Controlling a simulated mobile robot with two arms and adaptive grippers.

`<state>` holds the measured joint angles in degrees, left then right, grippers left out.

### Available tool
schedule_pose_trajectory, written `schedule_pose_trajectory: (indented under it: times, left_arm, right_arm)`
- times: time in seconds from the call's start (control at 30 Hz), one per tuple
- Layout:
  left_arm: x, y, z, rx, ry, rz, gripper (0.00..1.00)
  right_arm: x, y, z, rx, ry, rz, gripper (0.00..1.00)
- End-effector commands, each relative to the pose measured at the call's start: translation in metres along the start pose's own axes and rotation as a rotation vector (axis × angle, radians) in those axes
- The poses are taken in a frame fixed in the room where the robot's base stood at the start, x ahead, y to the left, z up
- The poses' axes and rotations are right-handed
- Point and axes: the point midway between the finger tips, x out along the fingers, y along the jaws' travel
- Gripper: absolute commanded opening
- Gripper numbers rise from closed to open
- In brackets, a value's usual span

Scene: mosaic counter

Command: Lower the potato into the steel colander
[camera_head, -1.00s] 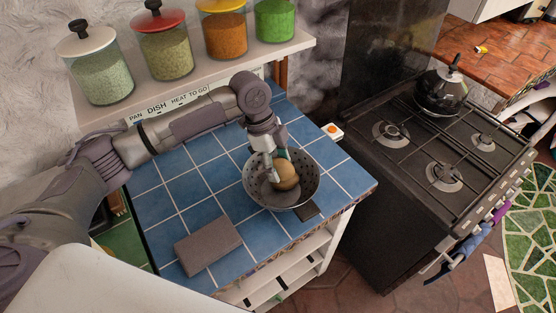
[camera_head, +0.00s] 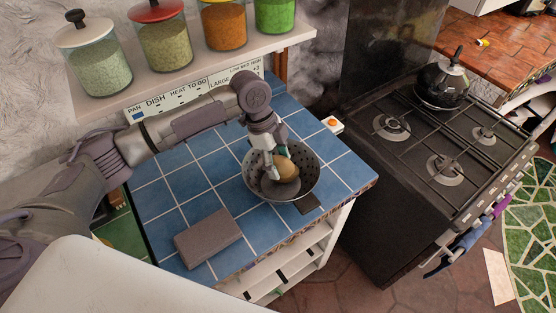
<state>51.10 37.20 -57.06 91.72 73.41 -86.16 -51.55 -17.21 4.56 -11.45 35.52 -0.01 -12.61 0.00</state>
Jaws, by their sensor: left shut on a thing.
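The brown potato (camera_head: 287,170) is inside the bowl of the steel colander, in the head view. The steel colander (camera_head: 310,171) is a grey bowl with holes and a dark handle, standing on the blue tiled counter. My left gripper (camera_head: 279,166) reaches down into the colander from above and is shut on the potato. One finger shows on the potato's left side; the other is partly hidden. I cannot tell whether the potato touches the colander's bottom. My right gripper is not in view.
A grey-brown flat block (camera_head: 208,237) lies on the counter (camera_head: 165,205) at the front left. A shelf (camera_head: 200,66) with several lidded jars runs behind. A black stove (camera_head: 430,150) with a kettle (camera_head: 441,84) stands to the right. The counter's left part is clear.

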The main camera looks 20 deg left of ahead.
Motion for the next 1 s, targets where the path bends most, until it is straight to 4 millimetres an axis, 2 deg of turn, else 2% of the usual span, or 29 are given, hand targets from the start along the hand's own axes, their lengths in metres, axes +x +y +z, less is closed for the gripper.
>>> schedule_pose_trajectory:
  times: [0.3,0.33,0.5,0.83,1.0]
  left_arm:
    - [0.001,0.0,0.0,0.0,0.0,0.0,0.2]
    - [0.001,0.0,0.0,0.0,0.0,0.0,0.62]
    - [0.002,0.0,0.0,0.0,0.0,0.0,0.88]
    - [0.0,0.0,0.001,0.0,0.0,0.0,0.88]
    - [-0.019,-0.001,0.001,-0.001,0.0,-0.004,0.88]
  right_arm:
    - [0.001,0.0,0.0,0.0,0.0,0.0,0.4]
    - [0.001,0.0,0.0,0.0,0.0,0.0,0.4]
    - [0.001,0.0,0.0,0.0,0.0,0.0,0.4]
    - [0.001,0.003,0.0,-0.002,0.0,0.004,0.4]
    - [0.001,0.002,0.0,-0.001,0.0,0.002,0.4]
